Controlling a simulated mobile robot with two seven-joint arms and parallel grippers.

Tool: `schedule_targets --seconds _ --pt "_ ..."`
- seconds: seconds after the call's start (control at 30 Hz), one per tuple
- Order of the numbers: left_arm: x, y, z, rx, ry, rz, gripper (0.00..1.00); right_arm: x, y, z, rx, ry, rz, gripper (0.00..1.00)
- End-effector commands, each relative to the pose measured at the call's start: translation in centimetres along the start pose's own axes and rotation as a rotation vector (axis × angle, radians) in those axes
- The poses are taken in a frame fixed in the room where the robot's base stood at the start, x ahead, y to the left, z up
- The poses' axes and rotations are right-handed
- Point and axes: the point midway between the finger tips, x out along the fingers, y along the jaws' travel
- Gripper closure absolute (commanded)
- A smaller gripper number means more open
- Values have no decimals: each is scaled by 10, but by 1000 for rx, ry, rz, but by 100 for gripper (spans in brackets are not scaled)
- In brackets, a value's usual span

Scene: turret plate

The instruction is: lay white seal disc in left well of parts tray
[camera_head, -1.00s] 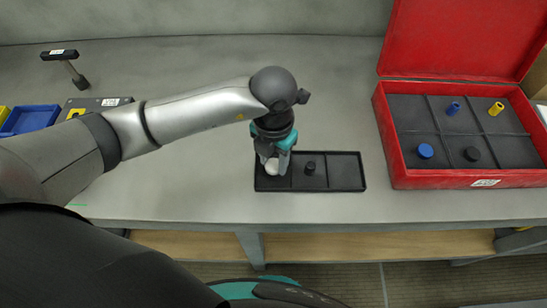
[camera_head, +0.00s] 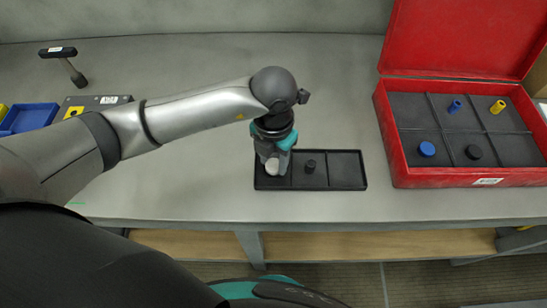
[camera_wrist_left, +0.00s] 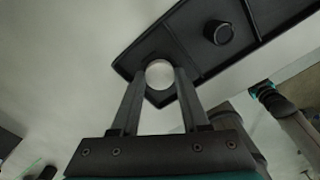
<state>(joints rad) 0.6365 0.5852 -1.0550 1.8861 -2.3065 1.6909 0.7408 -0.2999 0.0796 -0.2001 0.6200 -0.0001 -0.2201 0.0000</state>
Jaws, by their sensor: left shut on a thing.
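The white seal disc (camera_head: 272,165) is between the fingers of my left gripper (camera_head: 272,163), over the left well of the black parts tray (camera_head: 347,172). In the left wrist view the disc (camera_wrist_left: 159,74) sits between the two fingertips (camera_wrist_left: 160,75), with the tray (camera_wrist_left: 265,15) behind it. My left gripper is shut on the disc. I cannot tell whether the disc touches the well floor. A small black knob-like part (camera_head: 310,167) stands in the tray's middle well. The right well is empty.
An open red case (camera_head: 390,135) on the right holds blue, yellow and black parts. A hammer (camera_head: 68,63), a blue bin (camera_head: 30,119) and a dark block with a yellow mark (camera_head: 100,103) lie at the left. The bench between is clear.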

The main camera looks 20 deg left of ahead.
Motion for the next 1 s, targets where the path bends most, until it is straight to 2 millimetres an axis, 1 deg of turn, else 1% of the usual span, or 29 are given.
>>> schedule_targets --seconds 0.47,1.0 --pt "0 0 0 0 0 0 100 0 0 0 0 0 0 50" --pt "6 0 0 0 0 0 100 6 0 1 0 0 0 50"
